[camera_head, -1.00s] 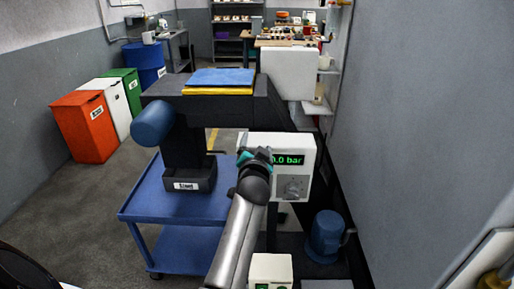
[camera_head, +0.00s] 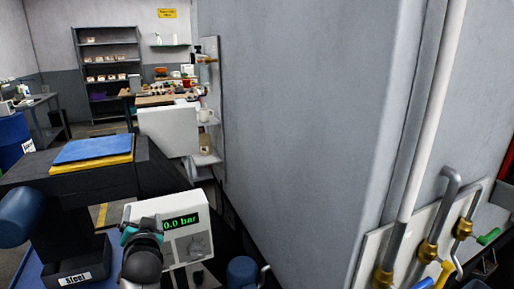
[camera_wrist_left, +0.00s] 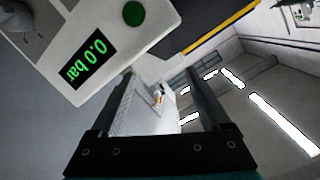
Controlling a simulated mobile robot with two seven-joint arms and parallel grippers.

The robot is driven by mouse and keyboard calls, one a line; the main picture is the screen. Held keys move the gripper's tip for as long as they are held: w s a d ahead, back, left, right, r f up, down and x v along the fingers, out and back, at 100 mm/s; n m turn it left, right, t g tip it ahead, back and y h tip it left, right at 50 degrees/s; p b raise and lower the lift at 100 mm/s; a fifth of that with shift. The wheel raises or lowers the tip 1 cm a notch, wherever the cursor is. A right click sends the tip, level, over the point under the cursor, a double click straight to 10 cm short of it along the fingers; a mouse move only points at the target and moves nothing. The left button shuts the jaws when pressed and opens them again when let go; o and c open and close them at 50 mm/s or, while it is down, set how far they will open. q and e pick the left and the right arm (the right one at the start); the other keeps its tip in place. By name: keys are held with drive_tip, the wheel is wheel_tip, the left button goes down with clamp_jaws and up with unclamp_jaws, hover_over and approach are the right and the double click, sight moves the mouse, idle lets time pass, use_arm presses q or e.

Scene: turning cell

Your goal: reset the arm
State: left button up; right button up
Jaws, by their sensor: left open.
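My left gripper (camera_head: 143,232) is in the lower left of the head view, in front of the lower left part of a white box with a green "0.0 bar" display (camera_head: 181,221). My arm hides part of the gripper there. In the left wrist view the two dark fingers of my left gripper (camera_wrist_left: 160,78) stand well apart with nothing between them. The box's display (camera_wrist_left: 88,63) shows close by at the upper left. My right gripper is in neither view.
A dark machine with a blue pad (camera_head: 95,149) stands at the left. A bin labelled "Steel" (camera_head: 75,279) is below it. A grey wall (camera_head: 290,130) fills the middle. Pipes with brass valves (camera_head: 428,252) are at the right. Shelves (camera_head: 108,65) stand at the back.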

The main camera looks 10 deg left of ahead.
use_arm(q)
drive_tip(key=s+d+f+m+g+h, duration=0.1)
drive_tip(key=s+d+f+g+h, duration=0.35)
drive_tip(key=s, duration=0.65)
drive_tip(key=s+d+f+g+h, duration=0.1)
drive_tip(key=s+d+f+g, duration=0.2)
drive_tip(key=s+d+f, duration=0.65)
drive_tip(key=s+d+f+m+g+h, duration=0.1)
drive_tip(key=s+d+f+g+h, duration=0.3)
drive_tip(key=s, duration=1)
wheel_tip(320, 180, down, 24)
drive_tip(key=s+y+b, duration=0.1)
drive_tip(key=s+b, duration=0.1)
drive_tip(key=b, duration=0.2)
drive_tip(key=s+a+f+g+b, duration=0.1)
drive_tip(key=s+f+b, duration=0.3)
drive_tip(key=s+f, duration=1.1)
wheel_tip(320, 180, down, 2)
drive_tip(key=shift+a, duration=0.6)
drive_tip(key=shift+g+y, duration=0.25)
drive_tip(key=shift+c, duration=0.3)
